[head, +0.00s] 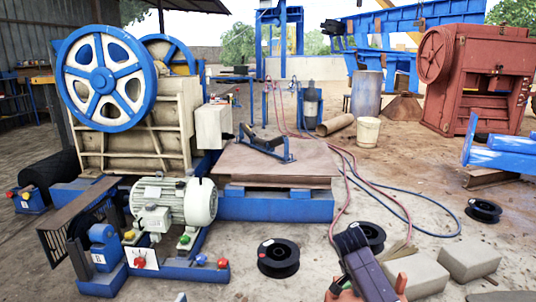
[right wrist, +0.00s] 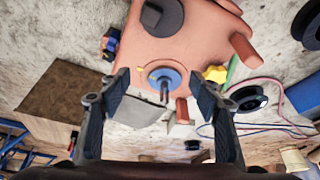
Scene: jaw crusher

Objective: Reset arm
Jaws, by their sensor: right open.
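My right gripper (right wrist: 160,78) is open, with its two dark fingers spread wide at left and right in the right wrist view. I see nothing held between them. Behind the gap shows a salmon-coloured body with a blue disc, which may be part of me. In the head view a dark arm link, apparently mine, rises at the bottom right of centre. Its fingers cannot be made out there. My left gripper is not in the head view.
The cream jaw crusher (head: 124,137) with its blue flywheel (head: 102,78) stands left, its motor (head: 173,203) in front. Black spools (head: 278,258), concrete blocks (head: 470,262) and hoses (head: 413,231) lie on the floor. A red machine (head: 476,85) stands back right.

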